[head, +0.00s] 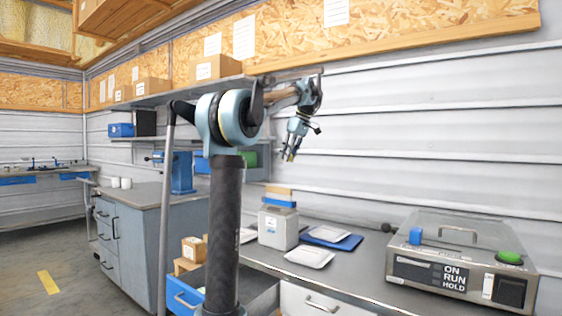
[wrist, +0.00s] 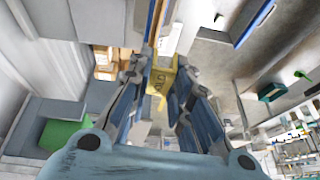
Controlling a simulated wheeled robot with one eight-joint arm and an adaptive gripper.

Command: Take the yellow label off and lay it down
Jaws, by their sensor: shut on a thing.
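My gripper (head: 290,154) is raised well above the bench, in front of the white wall, with its fingers pointing down. The yellow label (wrist: 159,82) shows between my gripper's fingers (wrist: 163,68) in the wrist view, with dark lettering on it. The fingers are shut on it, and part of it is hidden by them. In the head view only a small yellow spot shows at the fingertips. The label is clear of the bench and of the hopper machine.
An open drawer (head: 262,300) juts out below. Bare bench shows between pouches and machine.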

